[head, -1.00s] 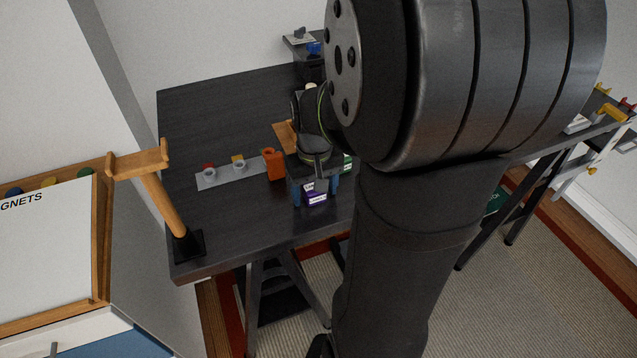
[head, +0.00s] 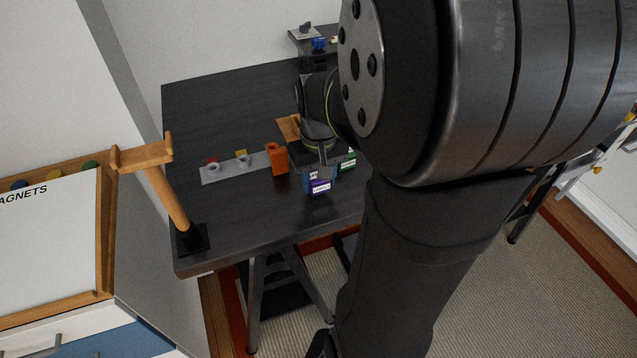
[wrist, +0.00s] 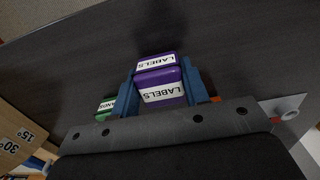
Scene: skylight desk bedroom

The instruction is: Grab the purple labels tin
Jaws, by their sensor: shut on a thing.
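The purple labels tin (head: 320,187) has a white label band and is over the dark desk near its front edge. In the wrist view the purple labels tin (wrist: 161,88) sits between the two blue fingers of my gripper (wrist: 160,84), which are shut on its sides. In the head view my gripper (head: 320,177) is partly hidden by my own arm. I cannot tell whether the tin touches the desk.
A green tin (wrist: 106,106) is close beside the left finger; it shows at the right in the head view (head: 347,160). An orange block (head: 277,159) stands left of my gripper. A grey strip with small cups (head: 222,171) lies further left. A wooden stand (head: 163,190) rises at the desk's left corner.

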